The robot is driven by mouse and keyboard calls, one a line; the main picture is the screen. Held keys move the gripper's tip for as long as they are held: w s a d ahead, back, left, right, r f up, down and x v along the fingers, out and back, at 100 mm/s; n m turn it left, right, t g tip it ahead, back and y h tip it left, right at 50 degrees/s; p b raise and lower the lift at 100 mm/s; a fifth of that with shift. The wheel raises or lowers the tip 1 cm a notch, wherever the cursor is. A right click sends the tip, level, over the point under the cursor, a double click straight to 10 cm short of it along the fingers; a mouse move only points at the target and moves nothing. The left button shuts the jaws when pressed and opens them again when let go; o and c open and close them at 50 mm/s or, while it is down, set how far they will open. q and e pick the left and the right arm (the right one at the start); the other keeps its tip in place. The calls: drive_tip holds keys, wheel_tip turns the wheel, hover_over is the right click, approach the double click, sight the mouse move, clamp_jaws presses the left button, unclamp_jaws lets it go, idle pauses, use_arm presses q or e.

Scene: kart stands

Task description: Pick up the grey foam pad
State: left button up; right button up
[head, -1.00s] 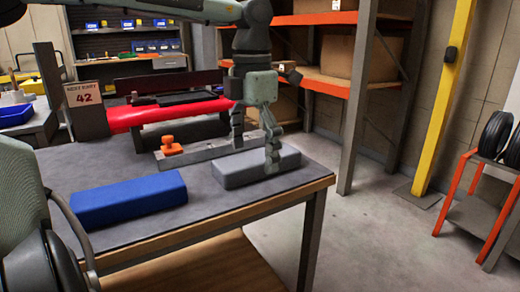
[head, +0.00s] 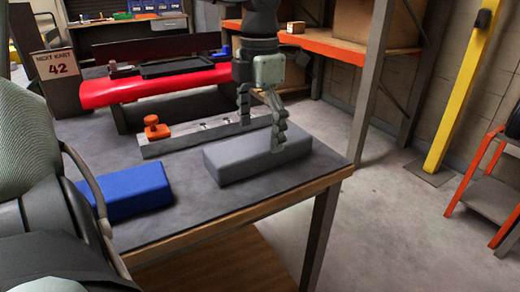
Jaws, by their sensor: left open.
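The grey foam pad (head: 235,162) is a rounded block lying flat on the dark grey table top near its right end. My left gripper (head: 261,138) comes down from above at the pad. Its two fingers are spread, one at the far side of the pad and one over the near top right part. The near fingertip overlaps the pad in the picture; I cannot tell whether it touches. The gripper holds nothing. My right gripper is not in view.
A blue block (head: 132,193) lies left of the pad. Behind the pad is a grey metal bar (head: 195,138) with an orange knob (head: 156,127). A red part (head: 150,85) stands further back. A shelf post (head: 370,90) rises right of the table.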

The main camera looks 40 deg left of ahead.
sight(260, 142)
use_arm(q)
wheel_tip(260, 142, down, 3)
drive_tip(key=shift+w+f, duration=0.1)
drive_tip(key=shift+c, duration=0.2)
drive_tip(key=c, duration=1.1)
drive_tip(key=shift+a, duration=0.1)
